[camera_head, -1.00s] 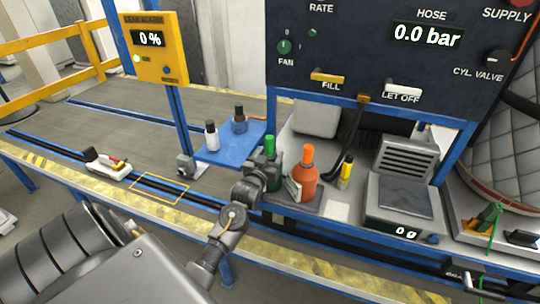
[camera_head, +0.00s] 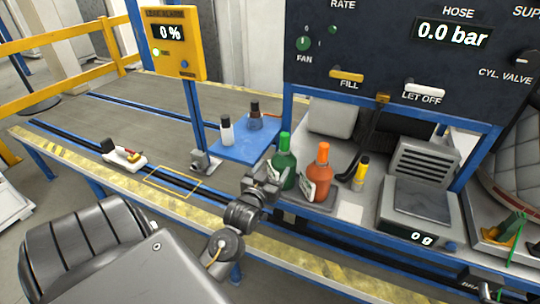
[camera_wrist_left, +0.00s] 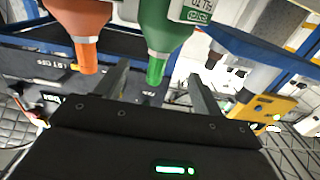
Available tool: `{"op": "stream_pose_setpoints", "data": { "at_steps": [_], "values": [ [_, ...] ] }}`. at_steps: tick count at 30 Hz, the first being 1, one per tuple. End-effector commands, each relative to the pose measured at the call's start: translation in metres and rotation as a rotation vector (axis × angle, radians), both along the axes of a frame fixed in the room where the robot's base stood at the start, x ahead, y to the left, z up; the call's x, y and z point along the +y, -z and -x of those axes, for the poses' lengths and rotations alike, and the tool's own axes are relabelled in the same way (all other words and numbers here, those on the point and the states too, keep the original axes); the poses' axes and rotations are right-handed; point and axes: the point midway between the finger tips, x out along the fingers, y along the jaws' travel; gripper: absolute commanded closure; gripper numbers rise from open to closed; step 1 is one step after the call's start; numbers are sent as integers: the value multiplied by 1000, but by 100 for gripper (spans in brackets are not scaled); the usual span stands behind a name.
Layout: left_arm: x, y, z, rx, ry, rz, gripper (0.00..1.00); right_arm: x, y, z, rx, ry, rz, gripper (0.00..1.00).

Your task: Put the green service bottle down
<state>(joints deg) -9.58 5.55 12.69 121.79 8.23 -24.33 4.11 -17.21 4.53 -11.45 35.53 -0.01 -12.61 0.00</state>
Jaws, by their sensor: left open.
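The green service bottle (camera_head: 286,166) stands upright on the bench ledge in the head view, just left of an orange bottle (camera_head: 319,178). My left gripper (camera_head: 270,176) is open at the green bottle's near left side and hides part of its lower body. In the left wrist view, which looks upside down, the green bottle (camera_wrist_left: 168,30) hangs neck down between and beyond the two spread fingers (camera_wrist_left: 160,88). I cannot tell whether a finger touches it. The orange bottle (camera_wrist_left: 80,20) is beside it there. My right gripper is not in view.
A blue shelf (camera_head: 240,149) holds a white bottle (camera_head: 227,131) and a dark bottle (camera_head: 254,118). A yellow-black bottle (camera_head: 361,172) and a scale (camera_head: 420,205) stand to the right. The conveyor bed (camera_head: 130,105) at left is mostly clear.

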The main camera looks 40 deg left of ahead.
Motion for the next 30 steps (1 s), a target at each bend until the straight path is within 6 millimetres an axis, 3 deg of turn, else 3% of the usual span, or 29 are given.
{"op": "stream_pose_setpoints", "data": {
  "at_steps": [6, 17, 20, 23, 26, 29, 30],
  "values": [
    [-7, 0, 18, 1, 0, 0, 32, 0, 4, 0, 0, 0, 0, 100],
    [-7, 0, 19, 1, 0, 0, 32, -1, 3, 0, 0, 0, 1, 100],
    [-13, 11, 16, 21, 16, 2, 32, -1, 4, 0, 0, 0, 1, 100],
    [-37, 50, 9, 89, 76, 5, 32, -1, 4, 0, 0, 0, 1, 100],
    [-79, 122, 5, 212, 176, 11, 32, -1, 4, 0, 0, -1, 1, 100],
    [-120, 220, 22, 389, 269, 22, 32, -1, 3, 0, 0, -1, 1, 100],
    [-129, 261, 36, 470, 292, 28, 32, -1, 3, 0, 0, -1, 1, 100]
  ]
}}
